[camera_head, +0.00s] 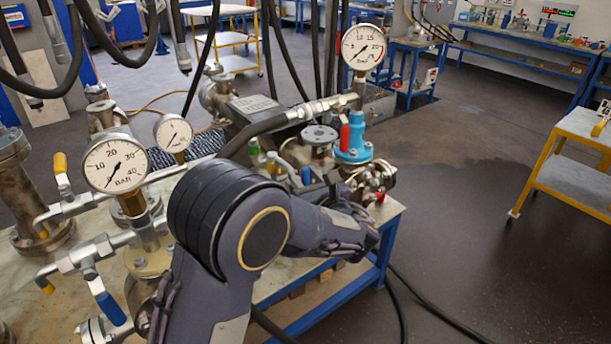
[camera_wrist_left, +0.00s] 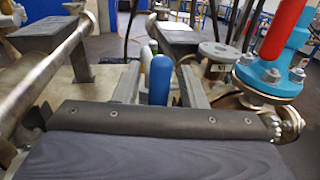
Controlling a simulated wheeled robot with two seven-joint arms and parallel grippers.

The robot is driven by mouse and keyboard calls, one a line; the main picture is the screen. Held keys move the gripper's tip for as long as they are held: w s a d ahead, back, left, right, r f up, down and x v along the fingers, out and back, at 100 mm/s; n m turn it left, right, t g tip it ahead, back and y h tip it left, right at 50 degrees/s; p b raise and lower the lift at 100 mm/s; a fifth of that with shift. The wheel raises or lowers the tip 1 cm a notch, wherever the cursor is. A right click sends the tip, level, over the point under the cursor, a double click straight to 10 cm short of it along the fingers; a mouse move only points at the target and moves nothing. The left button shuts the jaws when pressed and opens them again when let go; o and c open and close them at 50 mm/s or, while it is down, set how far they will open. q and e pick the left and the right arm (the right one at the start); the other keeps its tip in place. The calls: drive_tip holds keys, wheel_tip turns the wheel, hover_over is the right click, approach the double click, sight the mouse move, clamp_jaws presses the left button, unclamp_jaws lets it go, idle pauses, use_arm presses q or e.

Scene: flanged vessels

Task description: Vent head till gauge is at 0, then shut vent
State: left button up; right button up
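My left arm reaches across the bench in the head view, and its forearm and wrist hide most of the gripper there. In the left wrist view my left gripper (camera_wrist_left: 159,70) is open, its two fingers apart. A blue handle (camera_wrist_left: 160,78) shows between them; I cannot tell whether they touch it. It also shows in the head view (camera_head: 305,175), beside a green-handled valve (camera_head: 254,148). A large gauge (camera_head: 363,47) stands at the upper right, its needle pointing lower left. A 40 bar gauge (camera_head: 116,165) at the left has its needle low, near the scale's start. My right gripper is not in view.
A light-blue valve body (camera_head: 353,152) with a red cap (camera_wrist_left: 285,30) stands close right of the gripper. A smaller gauge (camera_head: 174,133) and a yellow-handled valve (camera_head: 60,165) are at the left. Black hoses hang above. Open floor lies to the right.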

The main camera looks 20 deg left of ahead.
use_arm(q)
clamp_jaws()
idle(0.3)
drive_tip(key=s+a+f+n+y+b, duration=0.2)
drive_tip(key=n+b, duration=0.8)
drive_tip(key=b, duration=0.6)
drive_tip(key=s+a+f+n+g+y+b, duration=0.1)
drive_tip(key=s+f+n+b, duration=0.3)
drive_tip(key=n+b, duration=0.6)
drive_tip(key=shift+a+f+y+b, duration=0.6)
drive_tip(key=shift+a+f+b, duration=0.35)
drive_tip(key=shift+b, duration=2.45)
drive_tip(key=shift+d, duration=0.1)
